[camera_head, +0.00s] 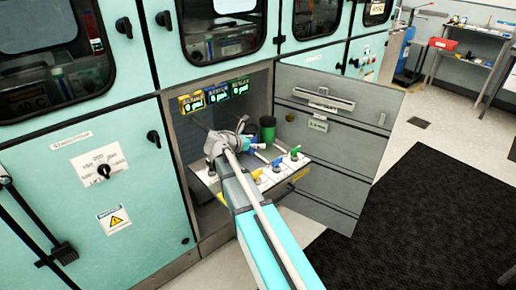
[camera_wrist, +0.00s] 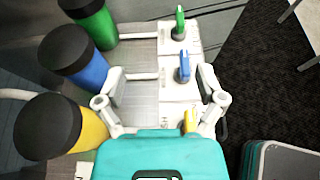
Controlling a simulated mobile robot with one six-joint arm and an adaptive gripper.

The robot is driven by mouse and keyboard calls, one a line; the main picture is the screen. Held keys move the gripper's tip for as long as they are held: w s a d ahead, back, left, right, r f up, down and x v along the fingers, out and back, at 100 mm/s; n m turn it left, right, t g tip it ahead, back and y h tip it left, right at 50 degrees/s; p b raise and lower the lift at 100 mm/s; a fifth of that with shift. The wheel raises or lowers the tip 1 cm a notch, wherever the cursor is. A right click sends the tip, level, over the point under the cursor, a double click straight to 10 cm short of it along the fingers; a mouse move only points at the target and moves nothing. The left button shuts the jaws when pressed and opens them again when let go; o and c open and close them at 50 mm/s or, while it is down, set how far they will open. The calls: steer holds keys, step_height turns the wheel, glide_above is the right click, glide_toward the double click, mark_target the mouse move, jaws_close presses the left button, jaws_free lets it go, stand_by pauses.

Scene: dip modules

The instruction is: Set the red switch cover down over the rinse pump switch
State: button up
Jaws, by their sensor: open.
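My gripper (camera_wrist: 161,78) is open in the wrist view, its two pale fingers spread wide with nothing held between them. It is above a light shelf of handles inside an open cabinet bay. A blue handle (camera_wrist: 184,65) shows between the fingers, a green handle (camera_wrist: 180,24) beyond it, and a yellow handle (camera_wrist: 190,120) beside the right finger, partly hidden by my teal wrist. In the head view my arm reaches into this bay and hides part of the shelf. I cannot pick out the red switch cover or the rinse pump switch in either view.
Black-capped green (camera_wrist: 97,22), blue (camera_wrist: 82,66) and yellow (camera_wrist: 70,125) cylinders stand left of the handles. The open cabinet door (camera_head: 340,130) borders the bay's right side. A black mat (camera_head: 420,210) covers the floor. A red bin (camera_head: 442,43) sits on a far bench.

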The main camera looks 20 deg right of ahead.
steer(key=shift+w+d+f+b, duration=0.2)
steer(key=shift+w+f+b, duration=0.8)
steer(key=shift+f+b, duration=0.1)
steer(key=shift+w+d+f+b, duration=0.2)
steer(key=shift+w+f+b, duration=0.75)
steer(key=shift+f, duration=0.15)
steer(key=shift+w+d+f+b, duration=0.2)
steer(key=shift+w+f+b, duration=0.8)
steer(key=shift+f+b, duration=0.1)
steer(key=shift+d, duration=0.1)
